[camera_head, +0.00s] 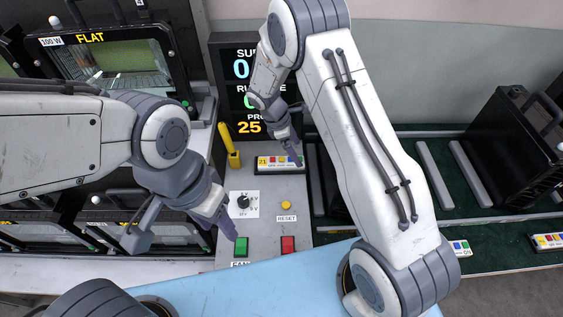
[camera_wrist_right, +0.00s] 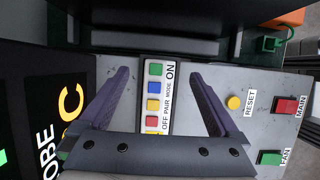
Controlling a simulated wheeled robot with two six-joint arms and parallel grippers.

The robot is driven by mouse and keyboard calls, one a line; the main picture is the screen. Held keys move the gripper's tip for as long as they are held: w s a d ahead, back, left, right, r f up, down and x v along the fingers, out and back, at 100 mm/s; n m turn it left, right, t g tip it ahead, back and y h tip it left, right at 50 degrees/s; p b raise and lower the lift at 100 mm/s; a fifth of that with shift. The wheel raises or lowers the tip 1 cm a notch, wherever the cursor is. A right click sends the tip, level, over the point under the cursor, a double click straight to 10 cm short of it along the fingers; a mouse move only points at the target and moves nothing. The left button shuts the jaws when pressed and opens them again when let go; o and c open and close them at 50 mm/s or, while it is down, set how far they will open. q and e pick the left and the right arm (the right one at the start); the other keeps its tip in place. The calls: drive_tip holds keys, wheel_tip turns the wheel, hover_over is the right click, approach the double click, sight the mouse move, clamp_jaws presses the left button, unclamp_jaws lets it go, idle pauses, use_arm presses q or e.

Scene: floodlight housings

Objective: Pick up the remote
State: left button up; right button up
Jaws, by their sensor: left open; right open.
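The remote (camera_head: 268,163) is a flat white bar with coloured buttons on the grey control panel, below the dark display. In the right wrist view the remote (camera_wrist_right: 148,72) runs lengthwise between the two purple fingers. My right gripper (camera_head: 294,152) is open over the remote's right part, with one finger on each side. The wrist view also shows this gripper (camera_wrist_right: 160,76); I cannot tell whether the fingers touch the remote. The gripper's palm hides the remote's near end. My left gripper (camera_head: 226,222) is open and empty, above the panel near the green button.
The panel carries a yellow lever (camera_head: 229,146), a black knob (camera_head: 243,202), a yellow reset button (camera_head: 286,205), a green button (camera_head: 241,246) and a red button (camera_head: 288,244). A floodlight housing (camera_head: 112,62) stands at left. Similar remotes (camera_head: 460,248) lie at right.

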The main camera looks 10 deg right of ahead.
sight(303, 160)
drive_tip(key=p+x, duration=0.1)
drive_tip(key=x, duration=0.2)
drive_tip(key=shift+d+f+p, duration=0.25)
drive_tip(key=shift+p, duration=0.05)
drive_tip(key=shift+d+f, duration=0.1)
drive_tip(key=shift+f, duration=0.4)
drive_tip(key=shift+r, duration=0.1)
clamp_jaws()
